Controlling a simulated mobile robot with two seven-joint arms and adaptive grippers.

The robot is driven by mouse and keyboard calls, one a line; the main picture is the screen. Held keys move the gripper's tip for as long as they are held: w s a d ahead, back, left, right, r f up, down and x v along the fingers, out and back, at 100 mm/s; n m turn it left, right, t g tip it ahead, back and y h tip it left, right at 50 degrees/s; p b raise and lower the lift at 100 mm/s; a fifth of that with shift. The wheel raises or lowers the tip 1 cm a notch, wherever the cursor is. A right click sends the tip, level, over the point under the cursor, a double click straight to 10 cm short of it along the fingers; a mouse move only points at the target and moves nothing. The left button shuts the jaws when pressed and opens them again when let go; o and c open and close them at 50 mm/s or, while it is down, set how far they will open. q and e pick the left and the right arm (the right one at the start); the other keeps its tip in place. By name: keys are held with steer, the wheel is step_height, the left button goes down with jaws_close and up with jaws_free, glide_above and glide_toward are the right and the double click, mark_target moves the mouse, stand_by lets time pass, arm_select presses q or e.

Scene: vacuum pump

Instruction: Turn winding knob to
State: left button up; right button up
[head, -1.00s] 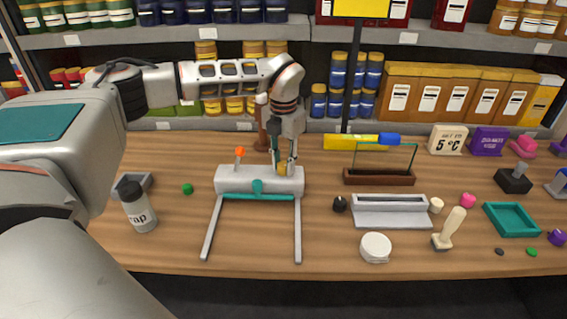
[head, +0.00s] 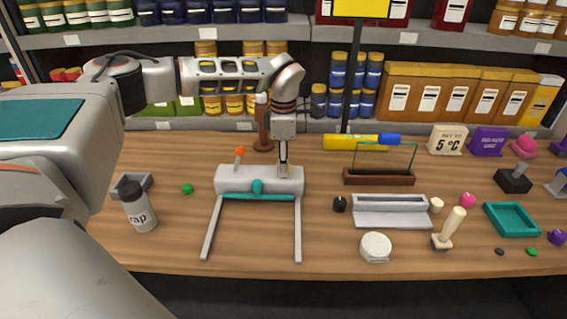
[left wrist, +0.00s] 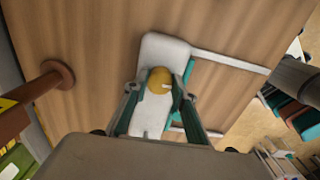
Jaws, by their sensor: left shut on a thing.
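A pale grey device (head: 232,180) stands on the wooden table, with two long grey legs reaching toward the front edge. It has a teal knob (head: 257,187) on its front and an orange-tipped lever (head: 239,153) on top at the left. My left gripper (head: 284,168) points down at the right part of its top. In the left wrist view, a round yellow knob (left wrist: 159,79) with a small white mark sits between the fingers, and the gripper is shut on it. In the head view the gripper hides this knob. My right gripper is not in view.
A brown stand with a teal frame (head: 380,177), a grey holder (head: 392,218) and a white round container (head: 376,247) are to the right. Shelves with jars are behind.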

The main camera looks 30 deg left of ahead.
arm_select(q)
steer(key=m, duration=1.3)
steer(key=shift+m, duration=0.4)
steer(key=m, duration=1)
steer(key=shift+m, duration=0.3)
steer(key=o, duration=1.1)
